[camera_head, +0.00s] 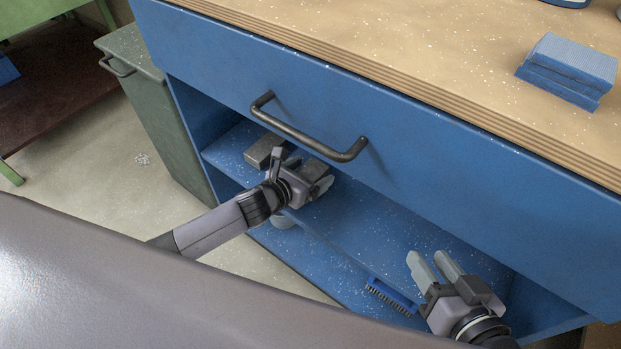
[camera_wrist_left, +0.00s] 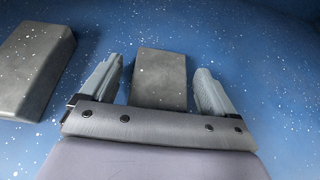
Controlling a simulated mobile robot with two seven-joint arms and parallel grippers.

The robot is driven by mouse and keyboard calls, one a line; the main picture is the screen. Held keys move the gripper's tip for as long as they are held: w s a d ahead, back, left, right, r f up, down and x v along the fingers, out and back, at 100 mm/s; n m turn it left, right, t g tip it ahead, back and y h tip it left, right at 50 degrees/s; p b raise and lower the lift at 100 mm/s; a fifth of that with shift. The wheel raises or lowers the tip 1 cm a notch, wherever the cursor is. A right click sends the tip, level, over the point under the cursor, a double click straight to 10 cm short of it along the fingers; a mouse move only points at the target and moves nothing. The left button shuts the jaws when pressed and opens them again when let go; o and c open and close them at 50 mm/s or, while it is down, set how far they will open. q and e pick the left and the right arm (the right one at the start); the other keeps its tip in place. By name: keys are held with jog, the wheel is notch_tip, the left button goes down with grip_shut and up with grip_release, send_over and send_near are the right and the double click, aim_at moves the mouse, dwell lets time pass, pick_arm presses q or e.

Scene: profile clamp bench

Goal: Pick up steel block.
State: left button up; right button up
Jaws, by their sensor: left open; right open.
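Two plain grey blocks lie on the blue shelf under the drawer; I cannot tell by look which is the steel block. One grey block (camera_wrist_left: 158,79) is between the open fingers of my left gripper (camera_wrist_left: 158,85), with a gap on each side. In the head view it is partly hidden by the gripper (camera_head: 309,173). The other, larger-looking grey block (camera_wrist_left: 33,66) lies to the left of the fingers. It also shows in the head view (camera_head: 262,150), left of the gripper. My right gripper (camera_head: 428,257) is open and empty at the right of the shelf opening.
A blue drawer front with a dark bar handle (camera_head: 308,137) overhangs the shelf (camera_head: 365,215), close above my left gripper. A blue brush (camera_head: 391,296) and a pale round item (camera_head: 283,221) lie lower down. A blue block stack (camera_head: 568,70) stands on the wooden benchtop (camera_head: 420,60).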

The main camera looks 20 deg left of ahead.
pick_arm(q)
jog(key=shift+w+d+f, duration=0.1)
jog(key=shift+w, duration=0.15)
jog(key=c, duration=1.2)
jog(key=shift+c, duration=1.2)
jog(key=shift+r, duration=0.2)
